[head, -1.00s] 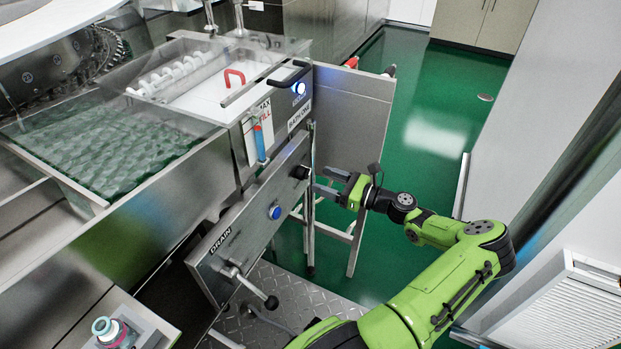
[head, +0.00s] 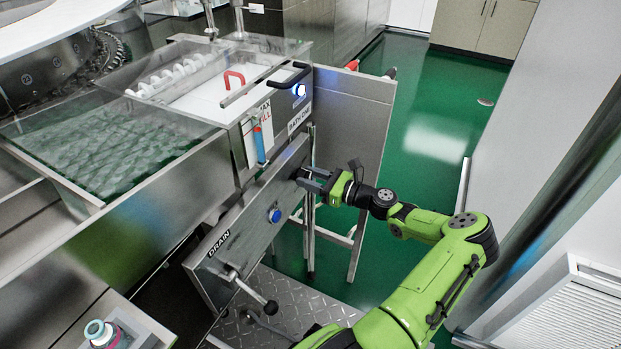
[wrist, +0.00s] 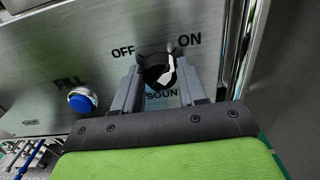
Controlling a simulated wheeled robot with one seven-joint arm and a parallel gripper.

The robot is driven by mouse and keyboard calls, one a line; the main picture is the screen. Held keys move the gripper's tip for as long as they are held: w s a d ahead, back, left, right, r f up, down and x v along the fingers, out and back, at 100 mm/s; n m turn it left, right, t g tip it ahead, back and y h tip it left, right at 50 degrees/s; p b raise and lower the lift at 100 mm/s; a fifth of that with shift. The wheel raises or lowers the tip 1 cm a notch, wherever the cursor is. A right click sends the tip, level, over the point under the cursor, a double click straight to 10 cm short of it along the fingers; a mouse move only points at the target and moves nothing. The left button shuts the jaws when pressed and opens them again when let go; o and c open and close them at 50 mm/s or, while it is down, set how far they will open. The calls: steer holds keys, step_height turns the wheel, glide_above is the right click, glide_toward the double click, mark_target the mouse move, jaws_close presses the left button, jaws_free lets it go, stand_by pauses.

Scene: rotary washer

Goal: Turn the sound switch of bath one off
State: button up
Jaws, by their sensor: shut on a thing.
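The sound switch is a black round knob with a white mark (wrist: 157,72) on the steel panel, below and between the "OFF" and "ON" labels. The label below it reads "SOUN", partly cut off by a finger. The white mark lies on the knob's right side; its exact pointing is hard to tell. My gripper (head: 310,180) has a finger on each side of the knob and is shut on it. In the head view the fingers mostly hide the knob. The panel with "BATH ONE" (head: 299,118) is above it.
A blue fill button (wrist: 82,100) sits left of the switch; in the head view it shows below (head: 275,215). A drain lever with a black ball end (head: 270,307) sticks out lower down. A steel side panel (head: 352,110) and frame legs stand just behind my gripper.

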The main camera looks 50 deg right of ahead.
steer(key=shift+n, duration=0.3)
steer(key=shift+a+f+n+b, duration=0.15)
steer(key=shift+n+b, duration=0.2)
steer(key=shift+n, duration=3.95)
steer(key=shift+a+f+n+b, duration=0.1)
steer(key=shift+n+b, duration=0.2)
steer(key=shift+n, duration=4)
steer(key=o, duration=1)
steer(key=shift+s+d, duration=0.1)
steer(key=p+v, duration=0.2)
steer(key=v, duration=1.3)
steer(key=shift+s+d+p, duration=0.1)
steer(key=shift+s+p, duration=0.25)
steer(key=shift+p, duration=0.05)
steer(key=shift+r, duration=0.1)
